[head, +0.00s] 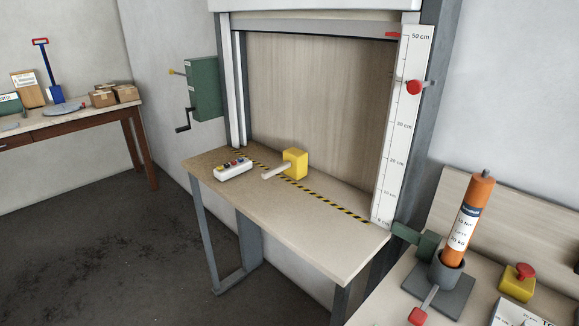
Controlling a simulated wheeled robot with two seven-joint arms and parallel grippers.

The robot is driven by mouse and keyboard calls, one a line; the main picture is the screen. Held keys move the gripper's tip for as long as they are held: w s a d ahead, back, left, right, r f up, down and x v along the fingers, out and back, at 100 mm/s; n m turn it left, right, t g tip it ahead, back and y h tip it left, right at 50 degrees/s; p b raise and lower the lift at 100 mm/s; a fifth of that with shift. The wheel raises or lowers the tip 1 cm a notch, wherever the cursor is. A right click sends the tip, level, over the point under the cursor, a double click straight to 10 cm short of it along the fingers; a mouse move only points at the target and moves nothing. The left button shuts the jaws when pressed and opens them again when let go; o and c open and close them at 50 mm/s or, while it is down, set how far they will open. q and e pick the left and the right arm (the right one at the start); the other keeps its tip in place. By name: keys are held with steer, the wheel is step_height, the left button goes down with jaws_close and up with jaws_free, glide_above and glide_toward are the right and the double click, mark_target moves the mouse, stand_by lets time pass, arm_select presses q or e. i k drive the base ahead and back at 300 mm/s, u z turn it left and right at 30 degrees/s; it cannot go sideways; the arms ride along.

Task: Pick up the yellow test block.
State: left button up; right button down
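The yellow test block (297,162) sits upright on the wooden table (335,246), just behind or on the black-and-yellow striped line. A pale grey bar (275,171) sticks out from the block toward the front left. Neither of my grippers shows in the head view.
A white control box (233,169) with coloured buttons lies left of the block. The shutter frame with a height scale (405,130) rises behind the table. At the right stand an orange cylinder (468,220), a red-knobbed lever (419,314) and a red-topped yellow button (518,280). The table front is clear.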

mark_target(294, 165)
steer(key=u, duration=1.9)
steer(key=i, duration=1.95)
steer(key=z, duration=2.15)
